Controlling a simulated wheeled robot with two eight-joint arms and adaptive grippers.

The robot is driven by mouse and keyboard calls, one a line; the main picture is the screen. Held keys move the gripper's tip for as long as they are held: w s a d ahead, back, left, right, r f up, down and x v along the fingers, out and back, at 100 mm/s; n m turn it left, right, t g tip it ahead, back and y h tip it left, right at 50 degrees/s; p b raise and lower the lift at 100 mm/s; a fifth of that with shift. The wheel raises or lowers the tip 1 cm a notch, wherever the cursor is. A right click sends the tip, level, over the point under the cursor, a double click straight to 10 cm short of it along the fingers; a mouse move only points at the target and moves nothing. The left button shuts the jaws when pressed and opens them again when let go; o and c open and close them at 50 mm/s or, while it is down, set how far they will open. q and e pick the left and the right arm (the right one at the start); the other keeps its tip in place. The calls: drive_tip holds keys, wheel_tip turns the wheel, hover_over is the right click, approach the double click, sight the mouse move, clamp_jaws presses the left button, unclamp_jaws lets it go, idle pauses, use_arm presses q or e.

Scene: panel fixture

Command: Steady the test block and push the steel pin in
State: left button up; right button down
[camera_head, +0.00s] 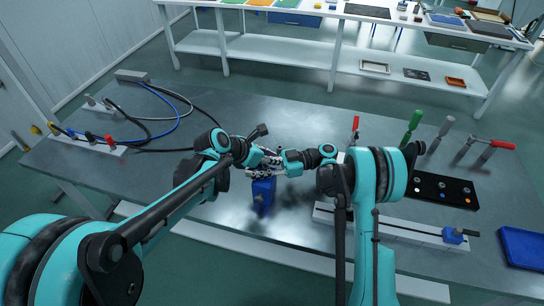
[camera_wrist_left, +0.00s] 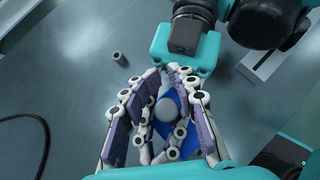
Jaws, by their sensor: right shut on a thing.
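The blue test block (camera_head: 262,191) stands on the steel table in front of my two grippers. In the left wrist view the block (camera_wrist_left: 172,130) shows beneath the fingers. The steel pin (camera_wrist_left: 166,109) appears there as a round grey end over the block; how deep it sits cannot be seen. My right gripper (camera_wrist_left: 163,92) comes in from the top of that view, shut on the pin. My left gripper (camera_wrist_left: 160,118) has its purple-padded fingers apart on either side of the pin and the right fingers. Contact with the block is unclear. In the head view the fingers overlap.
A small grey cylinder (camera_wrist_left: 118,58) stands apart on the table. A black panel (camera_head: 443,188), a white rail (camera_head: 400,228) and several handled tools, including a green one (camera_head: 412,124), are at right. Cables (camera_head: 150,128) lie at left. A blue tray (camera_head: 522,247) sits at far right.

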use_arm(q)
drive_tip(key=o, duration=0.5)
drive_tip(key=v, duration=0.8)
